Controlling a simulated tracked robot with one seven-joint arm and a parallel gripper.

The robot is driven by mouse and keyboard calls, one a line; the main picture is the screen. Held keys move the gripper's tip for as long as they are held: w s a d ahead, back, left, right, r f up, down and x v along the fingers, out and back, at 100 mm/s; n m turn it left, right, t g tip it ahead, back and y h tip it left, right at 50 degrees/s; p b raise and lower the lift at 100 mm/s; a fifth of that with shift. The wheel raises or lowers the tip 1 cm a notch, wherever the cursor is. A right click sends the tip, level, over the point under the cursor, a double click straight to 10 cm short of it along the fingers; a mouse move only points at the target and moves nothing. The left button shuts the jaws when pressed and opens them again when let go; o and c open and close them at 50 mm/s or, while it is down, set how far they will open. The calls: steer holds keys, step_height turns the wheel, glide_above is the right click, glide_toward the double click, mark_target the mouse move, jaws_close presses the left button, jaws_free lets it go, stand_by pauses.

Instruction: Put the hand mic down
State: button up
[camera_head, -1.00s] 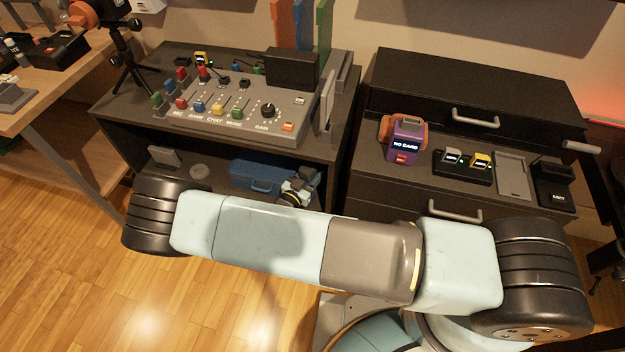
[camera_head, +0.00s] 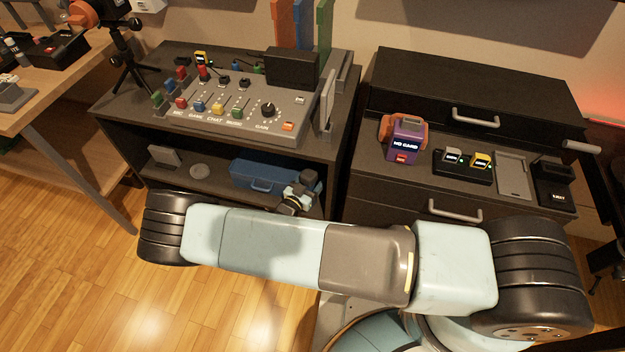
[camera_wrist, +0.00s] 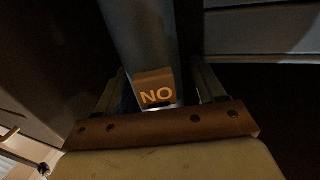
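I cannot pick out the hand mic for certain in either view. In the wrist view a grey bar-like body with an orange label reading "NO" (camera_wrist: 156,92) lies between the two fingers of my gripper (camera_wrist: 160,78). The fingers stand apart, with a dark gap showing at least on the right of the label, so no firm hold is visible. I cannot tell whether this body is the mic. In the head view my wrist end (camera_head: 298,192) shows behind my arm, in front of the low shelf of the left cabinet. Its fingertips are hidden there.
The low shelf (camera_head: 215,185) holds a blue case (camera_head: 262,176), a grey disc and a small grey block. A mixer panel (camera_head: 235,110) covers the cabinet top. On the right cabinet stand a purple "NO CARD" device (camera_head: 405,140), a two-slot dock (camera_head: 462,165) and a grey tray (camera_head: 513,175).

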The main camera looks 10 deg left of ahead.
steer(key=shift+r, duration=0.15)
steer(key=v, duration=1.2)
stand_by(0.5)
